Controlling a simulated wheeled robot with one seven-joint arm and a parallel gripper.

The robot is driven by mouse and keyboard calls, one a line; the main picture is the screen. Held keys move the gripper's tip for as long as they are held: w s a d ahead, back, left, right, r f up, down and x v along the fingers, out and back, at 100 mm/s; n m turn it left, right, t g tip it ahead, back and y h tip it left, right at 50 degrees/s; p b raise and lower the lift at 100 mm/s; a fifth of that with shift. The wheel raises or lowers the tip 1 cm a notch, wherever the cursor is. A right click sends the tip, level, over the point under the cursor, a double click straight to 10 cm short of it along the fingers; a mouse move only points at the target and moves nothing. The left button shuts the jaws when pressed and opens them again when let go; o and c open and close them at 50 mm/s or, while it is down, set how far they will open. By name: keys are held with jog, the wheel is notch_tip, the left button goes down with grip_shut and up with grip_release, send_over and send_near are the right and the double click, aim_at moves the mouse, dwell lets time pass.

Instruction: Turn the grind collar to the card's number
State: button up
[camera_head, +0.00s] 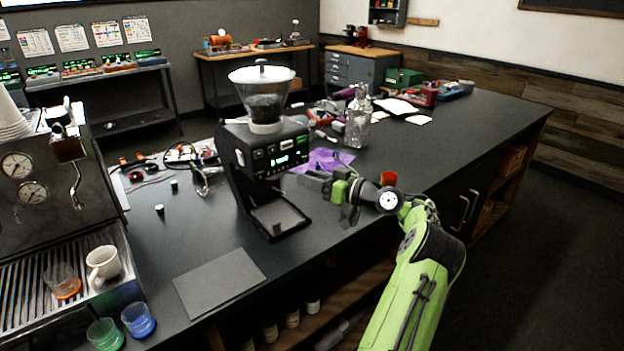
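A black grinder (262,175) stands upright on the dark counter, with a clear hopper (262,95) of dark beans under a pale lid. A pale ring (265,126) sits at the hopper's base; I cannot tell whether this is the grind collar, and no numbers on it are readable. A small lit display shows on the grinder's front. My gripper (318,180) is just right of the grinder's front, below the ring's height and apart from the ring. Its fingers are too small and dark to tell open from shut. I cannot make out a card with a number.
An espresso machine (55,190) with a white cup (103,263) stands at left. A flat dark mat (219,282) lies in front of the grinder. A glass bottle (358,116) and a purple cloth (330,160) are behind my gripper. The counter's right part is mostly clear.

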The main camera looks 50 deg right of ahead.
jog(key=s+d+p, duration=0.1)
jog(key=s+d, duration=0.1)
jog(key=s, duration=1.3)
jog(key=shift+s+p, duration=0.35)
